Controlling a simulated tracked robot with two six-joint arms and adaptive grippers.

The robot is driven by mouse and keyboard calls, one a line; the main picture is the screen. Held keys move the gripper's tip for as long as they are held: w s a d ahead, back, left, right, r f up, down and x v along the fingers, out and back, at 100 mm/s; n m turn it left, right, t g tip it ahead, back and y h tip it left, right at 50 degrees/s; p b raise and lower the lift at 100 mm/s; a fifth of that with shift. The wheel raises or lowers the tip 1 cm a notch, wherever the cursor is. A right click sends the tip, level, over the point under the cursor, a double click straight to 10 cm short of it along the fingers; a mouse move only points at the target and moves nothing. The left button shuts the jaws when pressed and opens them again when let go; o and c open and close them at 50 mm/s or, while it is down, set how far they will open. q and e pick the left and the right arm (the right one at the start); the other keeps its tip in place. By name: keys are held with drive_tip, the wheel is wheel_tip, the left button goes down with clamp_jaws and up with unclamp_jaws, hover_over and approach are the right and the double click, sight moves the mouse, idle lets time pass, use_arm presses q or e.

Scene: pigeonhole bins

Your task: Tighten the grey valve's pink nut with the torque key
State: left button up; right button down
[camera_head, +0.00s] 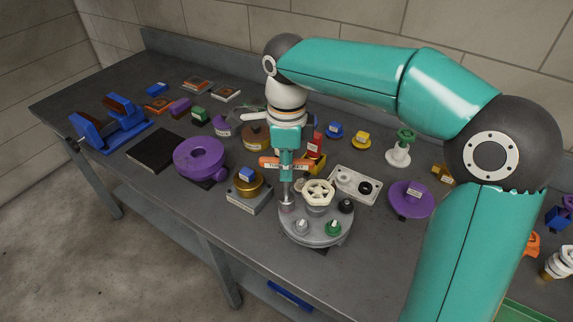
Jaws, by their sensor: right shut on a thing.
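The grey valve (316,237) stands on the bench at front centre. It has a cream handwheel (318,191) on top, and a green nut (334,228), a pale nut (302,227) and a black knob (346,205) around its face. My right gripper (286,157) is shut on the torque key (284,165), which has an orange labelled handle. The key is upright, its shaft pointing down to the valve's left rim. The key's lower end meets a pinkish spot (286,208), apparently the pink nut, mostly hidden under it. My left gripper is not in view.
Left of the valve are a brass-topped block (247,187) and a purple round part (199,158). Right are a grey plate (355,184), a purple disc (410,199) and a green-handled white valve (400,149). Small coloured parts crowd behind. The front left bench is clear.

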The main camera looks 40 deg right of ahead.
drive_tip(key=shift+r+p, duration=0.35)
drive_tip(key=shift+r, duration=0.2)
wheel_tip(320, 180, up, 4)
drive_tip(key=p, duration=0.4)
drive_tip(key=shift+r, duration=0.1)
drive_tip(key=shift+r+p, duration=0.45)
drive_tip(key=shift+r, duration=0.45)
drive_tip(key=n, duration=0.7)
drive_tip(key=shift+n, duration=0.3)
